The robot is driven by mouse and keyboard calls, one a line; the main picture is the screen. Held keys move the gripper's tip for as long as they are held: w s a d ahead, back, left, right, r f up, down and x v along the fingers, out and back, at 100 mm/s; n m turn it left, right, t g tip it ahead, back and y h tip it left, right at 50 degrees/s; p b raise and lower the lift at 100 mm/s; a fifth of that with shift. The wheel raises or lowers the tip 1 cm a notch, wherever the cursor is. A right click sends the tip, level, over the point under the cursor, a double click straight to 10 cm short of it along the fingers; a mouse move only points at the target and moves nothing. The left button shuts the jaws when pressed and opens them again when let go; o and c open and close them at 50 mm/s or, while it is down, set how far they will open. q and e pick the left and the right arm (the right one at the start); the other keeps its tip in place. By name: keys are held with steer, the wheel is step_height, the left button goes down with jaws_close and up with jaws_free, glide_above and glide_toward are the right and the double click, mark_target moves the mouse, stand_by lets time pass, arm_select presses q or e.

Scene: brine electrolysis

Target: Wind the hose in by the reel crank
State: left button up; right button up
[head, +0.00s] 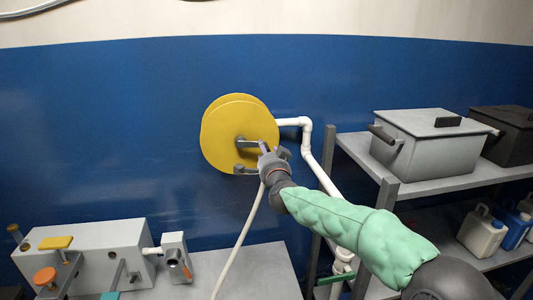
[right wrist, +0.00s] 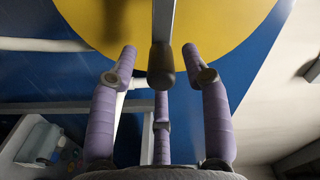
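The yellow hose reel (head: 220,133) is mounted on the blue wall; it also fills the top of the right wrist view (right wrist: 225,25). Its crank is a grey arm (right wrist: 163,18) with a dark handle (right wrist: 160,68). My right gripper (head: 264,150) is at the reel's lower right, by the crank. In the right wrist view its purple fingers (right wrist: 160,75) are spread apart around the handle, with gaps visible at the sides. The pale hose (head: 238,240) hangs from below the reel to the grey bench. My left gripper is not in view.
A white pipe (head: 306,140) runs from beside the reel down the wall. Grey shelving (head: 430,190) at the right holds a lidded grey box (head: 425,145), a dark box (head: 508,138) and jugs (head: 482,232). A grey apparatus (head: 95,255) stands on the left bench (head: 255,275).

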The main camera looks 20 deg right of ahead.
steer(key=v, duration=1.2)
stand_by(0.7)
